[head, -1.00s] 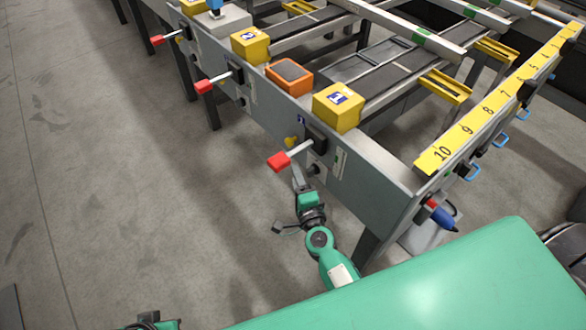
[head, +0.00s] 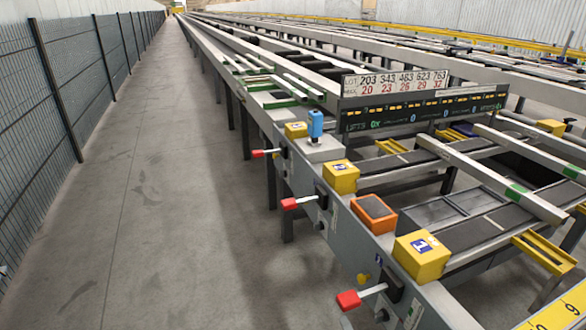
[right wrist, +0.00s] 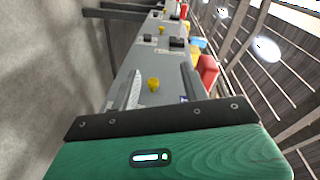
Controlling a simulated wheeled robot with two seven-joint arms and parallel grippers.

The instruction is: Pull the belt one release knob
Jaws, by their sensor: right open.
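The yellow knob (head: 363,279) sits on the grey side panel below the yellow box marked 1 (head: 421,256) in the head view. In the right wrist view the yellow knob (right wrist: 153,84) shows between the fingers of my right gripper (right wrist: 161,76). That gripper is open and holds nothing; the fingers stand on either side of the knob in the picture, and I cannot tell how far off it is. My left gripper is not in view.
A red-tipped lever (head: 348,300) juts from the panel beside the knob, with more levers (head: 289,203) farther along. An orange box (head: 374,213) and a blue-topped switch (head: 315,124) stand on the rail. The floor aisle (head: 150,200) on the left is clear.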

